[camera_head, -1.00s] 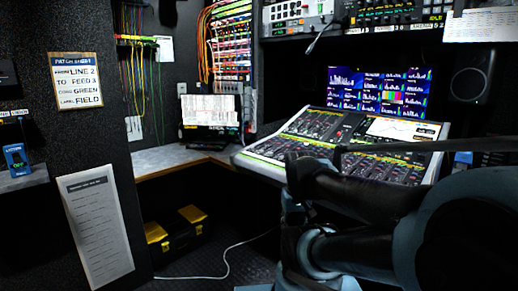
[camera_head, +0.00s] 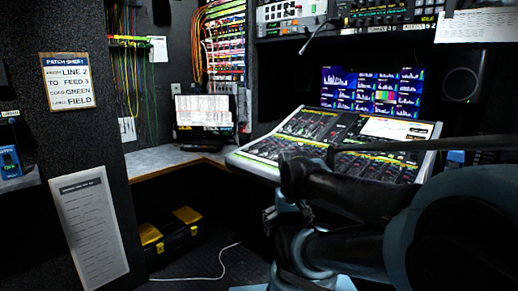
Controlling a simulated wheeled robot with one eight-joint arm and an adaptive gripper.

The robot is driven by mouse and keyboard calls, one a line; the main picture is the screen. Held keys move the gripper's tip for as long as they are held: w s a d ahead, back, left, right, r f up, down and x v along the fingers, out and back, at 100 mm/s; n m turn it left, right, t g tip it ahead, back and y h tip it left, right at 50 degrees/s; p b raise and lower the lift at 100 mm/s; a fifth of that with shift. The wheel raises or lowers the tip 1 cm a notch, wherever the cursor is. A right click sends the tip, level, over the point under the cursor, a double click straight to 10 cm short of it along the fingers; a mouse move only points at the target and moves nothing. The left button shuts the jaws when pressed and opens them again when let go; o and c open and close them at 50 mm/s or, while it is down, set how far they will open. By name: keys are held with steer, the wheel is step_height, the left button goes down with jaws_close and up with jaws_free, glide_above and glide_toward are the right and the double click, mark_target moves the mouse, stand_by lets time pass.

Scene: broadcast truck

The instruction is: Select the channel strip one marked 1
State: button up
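The mixing console (camera_head: 305,133) slopes on the desk right of centre, with rows of small knobs, buttons and strips and a white screen at its upper right. The strip marked 1 cannot be made out at this size. My dark arm reaches in from the right and covers the console's lower part. My gripper (camera_head: 270,214) appears as a small grey shape in front of the desk, below the console's front edge. Its fingers are too small and dark to tell open from shut.
A monitor wall (camera_head: 372,90) stands behind the console, with a speaker (camera_head: 462,84) at its right. A laptop (camera_head: 204,113) sits on the corner desk. A black and yellow case (camera_head: 170,236) and a white cable lie on the floor. A dark wall panel stands at the left.

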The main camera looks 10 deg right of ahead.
jaws_close()
stand_by(0.5)
stand_by(1.2)
